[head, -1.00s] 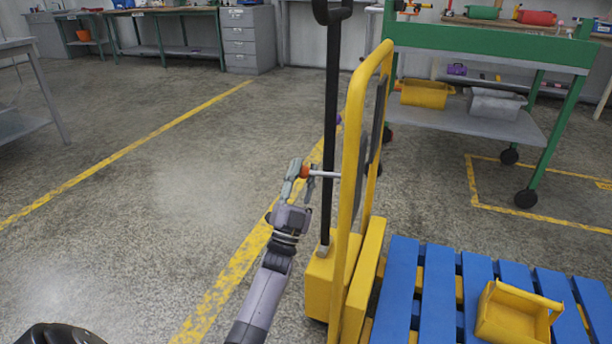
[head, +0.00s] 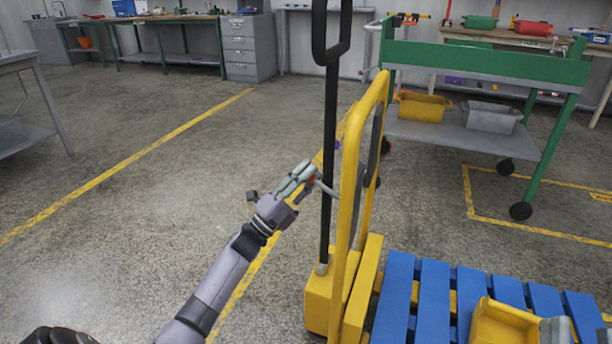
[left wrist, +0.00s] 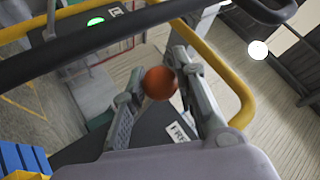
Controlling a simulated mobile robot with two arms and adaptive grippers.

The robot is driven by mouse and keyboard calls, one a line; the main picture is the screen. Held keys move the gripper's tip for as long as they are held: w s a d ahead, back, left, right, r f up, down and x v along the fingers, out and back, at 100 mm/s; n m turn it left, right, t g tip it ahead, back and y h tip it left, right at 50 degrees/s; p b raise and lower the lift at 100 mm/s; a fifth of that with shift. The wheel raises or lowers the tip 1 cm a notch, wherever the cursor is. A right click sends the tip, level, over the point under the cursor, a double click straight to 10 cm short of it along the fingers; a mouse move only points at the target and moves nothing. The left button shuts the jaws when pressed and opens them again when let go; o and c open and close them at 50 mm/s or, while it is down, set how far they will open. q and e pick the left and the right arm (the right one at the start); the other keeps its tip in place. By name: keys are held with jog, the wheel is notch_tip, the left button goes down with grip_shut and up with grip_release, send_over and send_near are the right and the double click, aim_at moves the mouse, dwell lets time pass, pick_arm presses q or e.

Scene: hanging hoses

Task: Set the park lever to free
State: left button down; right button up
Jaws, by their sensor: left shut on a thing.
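The park lever is a thin grey rod (head: 328,190) with an orange knob (head: 311,181). It slants from the knob down to the right, to the yellow frame (head: 349,190) of the truck. My left gripper (head: 305,176) is shut on the knob. In the left wrist view the orange knob (left wrist: 159,82) sits between the two fingers. A white label (left wrist: 180,132) with dark letters, partly hidden, lies behind the fingers. A grey part at the head view's bottom right edge (head: 555,331) looks like my right arm; its fingers cannot be made out.
A black tow handle (head: 330,120) rises upright beside the yellow frame. A blue slatted pallet (head: 433,300) and a yellow bin (head: 500,325) are at the right. A green cart (head: 480,62) stands behind. The floor (head: 150,230) left of my arm is clear.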

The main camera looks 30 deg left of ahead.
pick_arm(q)
jog(key=shift+d+r+m+g+h, duration=0.15)
jog(key=shift+r+m+g+h, duration=0.15)
jog(key=shift+m, duration=0.2)
pick_arm(e)
jog(key=shift+w+f+g+h, duration=0.2)
jog(key=shift+w+f+g, duration=0.15)
jog(key=shift+f, duration=0.35)
jog(key=shift+w+f+g+h, duration=0.2)
jog(key=shift+f+g, duration=0.25)
jog(key=shift+f, duration=0.2)
pick_arm(q)
jog(key=c, duration=1.2)
grip_release()
jog(key=shift+c, duration=0.2)
pick_arm(e)
jog(key=shift+d, duration=0.1)
pick_arm(q)
jog(key=v, duration=1.2)
jog(key=shift+w, duration=0.1)
